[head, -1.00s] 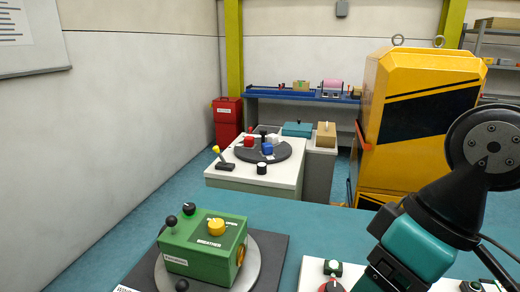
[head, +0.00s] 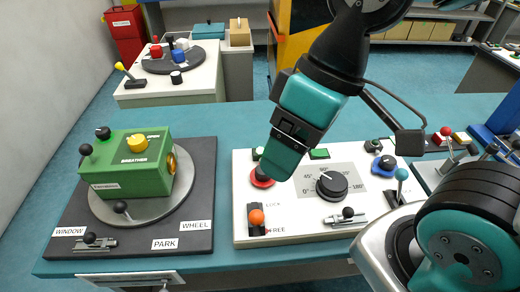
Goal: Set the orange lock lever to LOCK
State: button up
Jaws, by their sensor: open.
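The orange lock lever (head: 256,217) has a round orange knob on a dark slotted base, at the front left of the white control panel (head: 290,232). A LOCK label (head: 272,205) is behind and to its right, and a FREE label (head: 276,230) is in front. The knob leans toward the viewer and hides part of its slot; I cannot tell its exact setting. My arm's teal wrist comes down over the panel's back left, above and behind the lever and apart from it.
A green BREATHER box (head: 133,163) stands left on a turntable.

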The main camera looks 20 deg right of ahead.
aim_at(256, 217)
jog(key=z, duration=0.55)
jog(key=k, duration=1.05)
jog(key=u, duration=0.55)
